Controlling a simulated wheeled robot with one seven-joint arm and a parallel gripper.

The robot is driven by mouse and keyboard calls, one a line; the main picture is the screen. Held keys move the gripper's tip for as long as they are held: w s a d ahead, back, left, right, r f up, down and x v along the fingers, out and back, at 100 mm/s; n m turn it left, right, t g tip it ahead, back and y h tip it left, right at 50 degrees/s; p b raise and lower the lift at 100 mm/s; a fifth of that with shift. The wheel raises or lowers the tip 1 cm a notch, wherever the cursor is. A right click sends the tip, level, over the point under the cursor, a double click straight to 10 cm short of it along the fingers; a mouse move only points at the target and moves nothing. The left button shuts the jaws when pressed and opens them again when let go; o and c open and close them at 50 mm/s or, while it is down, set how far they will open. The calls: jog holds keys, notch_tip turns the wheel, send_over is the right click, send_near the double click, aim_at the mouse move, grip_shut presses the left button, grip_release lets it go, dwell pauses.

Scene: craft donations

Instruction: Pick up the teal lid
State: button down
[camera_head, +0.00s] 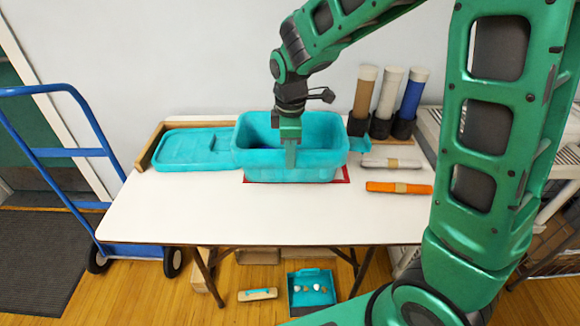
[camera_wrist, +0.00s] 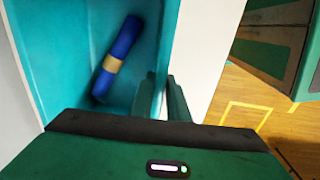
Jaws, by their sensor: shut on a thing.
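The teal lid (camera_head: 180,153) lies flat on the left part of the table, beside the teal bin, inside a wooden corner edge. The deep open teal bin (camera_head: 255,163) stands at the table's middle. My gripper (camera_head: 291,155) points down at the bin's near wall and is shut on it, apart from the lid. In the wrist view the fingers (camera_wrist: 161,98) stand on either side of the bin wall. A blue roll (camera_wrist: 118,58) with a tan band lies inside the bin. The lid does not show in the wrist view.
A red-edged mark (camera_head: 345,175) shows under the bin. A white roll (camera_head: 378,162) and an orange roll (camera_head: 380,187) lie to its right. Tan, white and blue rolls stand behind them in dark holders. A blue hand truck (camera_head: 60,153) stands left. The table's front is clear.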

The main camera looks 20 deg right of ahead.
jog(key=shift+w+d+f, duration=0.2)
jog(key=shift+d+f, duration=0.15)
jog(key=shift+f, duration=1.9)
jog(key=c, duration=1.7)
grip_release()
jog(key=shift+f, duration=0.1)
jog(key=r, duration=0.8)
jog(key=s+r, duration=0.1)
jog(key=r, duration=0.3)
jog(key=shift+a+r, duration=0.1)
jog(key=shift+a, duration=0.05)
